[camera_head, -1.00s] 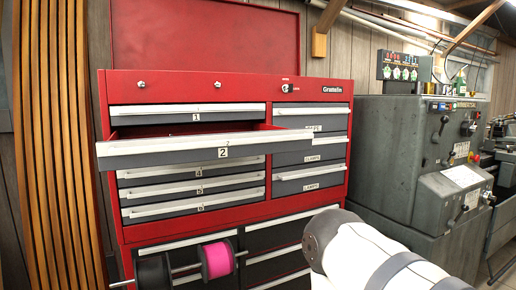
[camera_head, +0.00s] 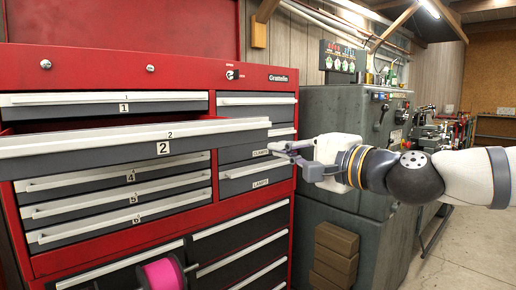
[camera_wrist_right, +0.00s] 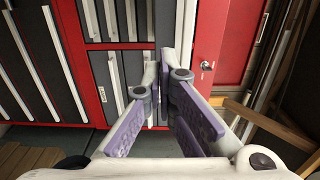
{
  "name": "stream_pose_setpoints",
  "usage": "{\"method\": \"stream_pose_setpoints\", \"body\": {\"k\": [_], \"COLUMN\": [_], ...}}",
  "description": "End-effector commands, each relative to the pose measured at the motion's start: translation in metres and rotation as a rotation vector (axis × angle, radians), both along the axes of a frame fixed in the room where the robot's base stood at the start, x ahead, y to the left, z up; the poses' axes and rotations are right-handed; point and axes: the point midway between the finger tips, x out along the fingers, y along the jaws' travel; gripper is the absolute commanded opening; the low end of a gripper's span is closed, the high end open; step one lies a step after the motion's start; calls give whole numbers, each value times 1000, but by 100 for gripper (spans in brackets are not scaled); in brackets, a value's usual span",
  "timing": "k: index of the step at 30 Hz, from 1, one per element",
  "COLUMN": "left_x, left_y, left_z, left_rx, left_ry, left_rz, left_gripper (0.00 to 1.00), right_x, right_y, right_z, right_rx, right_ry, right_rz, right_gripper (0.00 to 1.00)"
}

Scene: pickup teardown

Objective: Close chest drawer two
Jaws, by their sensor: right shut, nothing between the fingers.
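The red tool chest (camera_head: 140,58) fills the left of the head view. Its drawer two (camera_head: 215,136), with a grey front, pale handle strip and a label "2", stands pulled out well past the other drawers. My right gripper (camera_head: 276,148) is shut and empty, just right of and slightly below drawer two's right end, in front of the small right-hand drawers. I cannot tell whether it touches anything. In the right wrist view, my right gripper's purple-padded fingers (camera_wrist_right: 160,75) point at the chest fronts. My left gripper is not in view.
Drawer one (camera_head: 60,108) above and drawers four (camera_head: 100,178), five and six below look shut. A pink spool (camera_head: 162,275) sits low in front of the chest. A grey machine (camera_head: 335,110) and brown boxes (camera_head: 335,255) stand to the right. Floor at far right is clear.

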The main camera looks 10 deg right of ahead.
Motion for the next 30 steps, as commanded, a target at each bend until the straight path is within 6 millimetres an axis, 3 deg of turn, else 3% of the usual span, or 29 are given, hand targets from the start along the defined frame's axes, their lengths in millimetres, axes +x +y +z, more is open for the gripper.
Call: {"method": "stream_pose_setpoints", "body": {"k": [6, 13, 18, 30], "left_x": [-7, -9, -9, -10], "left_y": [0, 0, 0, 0], "left_z": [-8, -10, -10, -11], "left_rx": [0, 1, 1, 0], "left_ry": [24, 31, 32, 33], "left_rz": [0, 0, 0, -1], "left_gripper": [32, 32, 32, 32], "right_x": [41, 72, 81, 82], "right_y": [28, 50, 56, 56], "right_z": [-5, -2, -1, -2], "right_rx": [-3, -1, -1, -2], "right_ry": [6, 3, 2, 1], "right_rz": [1, 1, 0, 1], "right_gripper": [0, 0, 0, 0]}}
